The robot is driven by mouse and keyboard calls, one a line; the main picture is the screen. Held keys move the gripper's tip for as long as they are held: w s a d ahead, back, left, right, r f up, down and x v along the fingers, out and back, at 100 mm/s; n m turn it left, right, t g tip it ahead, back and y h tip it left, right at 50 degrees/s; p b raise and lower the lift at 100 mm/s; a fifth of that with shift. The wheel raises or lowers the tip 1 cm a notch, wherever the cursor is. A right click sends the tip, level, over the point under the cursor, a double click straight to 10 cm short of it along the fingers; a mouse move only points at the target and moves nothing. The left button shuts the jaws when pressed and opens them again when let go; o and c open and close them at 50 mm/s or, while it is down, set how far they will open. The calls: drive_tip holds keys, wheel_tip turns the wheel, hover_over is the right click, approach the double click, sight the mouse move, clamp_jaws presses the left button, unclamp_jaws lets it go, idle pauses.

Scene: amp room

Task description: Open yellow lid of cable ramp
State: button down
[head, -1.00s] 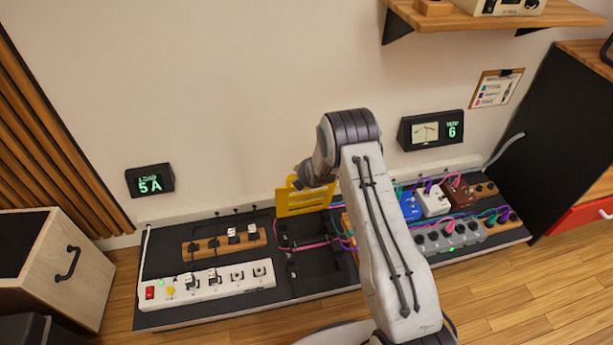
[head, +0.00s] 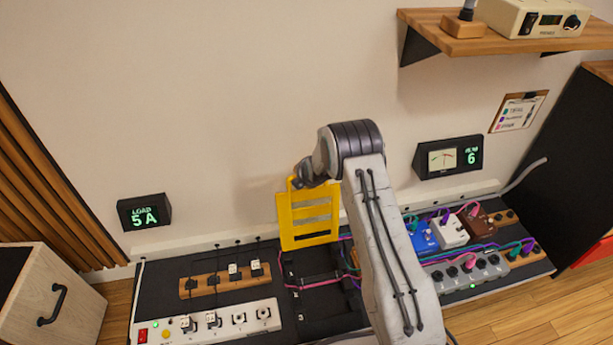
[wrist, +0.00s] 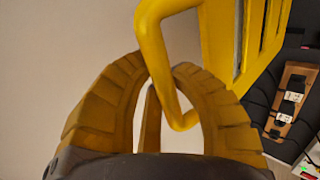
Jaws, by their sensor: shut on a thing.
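The yellow lid (head: 308,238) of the cable ramp stands raised, roughly upright, its slotted face toward me in the head view. It rises at the back of the dark open channel of the ramp (head: 312,312), where pink and purple cables show. My gripper (head: 300,183) is at the lid's top edge, shut on its yellow loop handle. In the wrist view, the curved fingers of my gripper (wrist: 160,75) close around the handle (wrist: 150,35), and part of the slotted lid (wrist: 225,40) shows at upper right. My arm hides the right part of the ramp.
A white power strip (head: 205,325) and a wooden block with plugs (head: 225,279) lie left of the channel. Pedals (head: 452,232) and a grey strip (head: 466,272) with cables lie right. A wooden shelf (head: 560,40) overhangs upper right. The wall behind the lid is bare.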

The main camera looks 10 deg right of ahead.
drive_tip(key=c, duration=1)
unclamp_jaws()
drive_tip(key=shift+o, duration=0.2)
drive_tip(key=shift+s+r, duration=0.1)
drive_tip(key=v, duration=1.1)
drive_tip(key=shift+s+r, duration=0.25)
drive_tip(key=shift+s, duration=0.05)
drive_tip(key=s+r+m+g+p, duration=0.1)
drive_tip(key=s+r+m+p, duration=0.3)
drive_tip(key=s+r+p, duration=0.55)
drive_tip(key=s+r+m+g+p, duration=0.1)
drive_tip(key=s+r+m+p, duration=0.4)
drive_tip(key=r, duration=1)
drive_tip(key=s+r+m+g+p, duration=0.1)
drive_tip(key=s+r+m+p, duration=0.3)
drive_tip(key=s+r, duration=0.65)
drive_tip(key=s+r+m+g+p, duration=0.1)
drive_tip(key=s+r+m+p, duration=0.1)
drive_tip(key=s, duration=0.4)
drive_tip(key=s+r+m+p, duration=0.3)
drive_tip(key=s+r+p, duration=0.2)
drive_tip(key=s+r, duration=0.2)
drive_tip(key=shift+s+g, duration=0.3)
drive_tip(key=shift+g, duration=0.1)
